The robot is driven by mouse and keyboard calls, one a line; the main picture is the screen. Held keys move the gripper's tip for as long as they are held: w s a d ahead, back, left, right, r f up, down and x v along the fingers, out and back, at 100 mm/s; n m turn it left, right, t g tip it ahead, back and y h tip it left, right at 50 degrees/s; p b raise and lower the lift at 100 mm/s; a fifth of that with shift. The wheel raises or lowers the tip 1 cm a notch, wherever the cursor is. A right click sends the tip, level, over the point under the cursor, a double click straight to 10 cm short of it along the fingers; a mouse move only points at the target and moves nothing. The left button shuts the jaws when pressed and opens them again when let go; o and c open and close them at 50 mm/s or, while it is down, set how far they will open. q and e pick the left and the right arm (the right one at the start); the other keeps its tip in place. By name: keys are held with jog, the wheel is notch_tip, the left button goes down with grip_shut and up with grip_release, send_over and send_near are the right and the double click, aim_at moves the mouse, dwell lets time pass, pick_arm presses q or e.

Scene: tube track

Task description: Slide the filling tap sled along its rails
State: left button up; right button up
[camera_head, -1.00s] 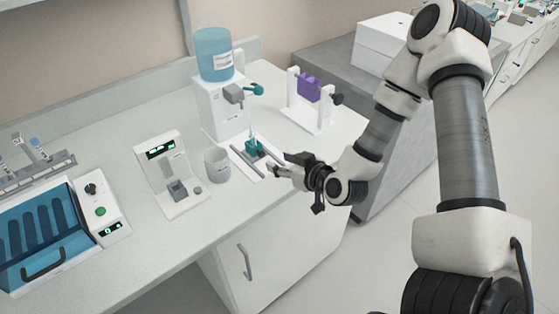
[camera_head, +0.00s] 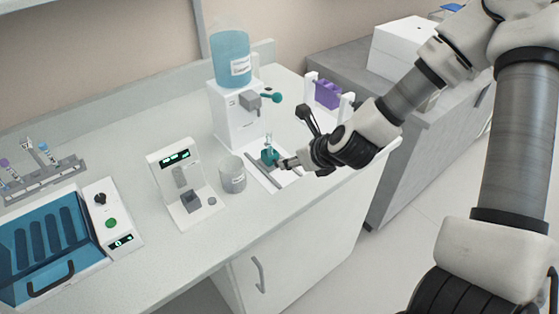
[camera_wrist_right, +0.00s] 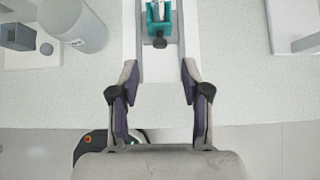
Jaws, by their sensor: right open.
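The teal filling tap sled (camera_head: 270,157) sits on its rails in front of the white dispenser and holds a clear tube upright. In the right wrist view the sled (camera_wrist_right: 159,22) is at the top centre, with a dark knob (camera_wrist_right: 159,42) on its near side. The grey rails (camera_head: 264,176) run on a white base plate. My right gripper (camera_head: 284,163) is close beside the sled in the head view. In the right wrist view the right gripper (camera_wrist_right: 160,75) is open and empty, its fingers lined up on either side of the knob's line, short of it. My left gripper is not in view.
The dispenser (camera_head: 238,122) with a blue bottle (camera_head: 230,62) and teal tap lever stands behind the sled. A white beaker (camera_head: 232,175) and a scale-like device (camera_head: 174,180) are to the left. A purple-block stand (camera_head: 328,95) is behind my right arm.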

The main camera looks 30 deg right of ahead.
aim_at(272, 159)
jog(key=b+x, duration=0.1)
jog(key=x, duration=0.6)
jog(key=shift+w+f, duration=0.15)
jog(key=shift+f, duration=0.05)
jog(key=shift+r, duration=0.1)
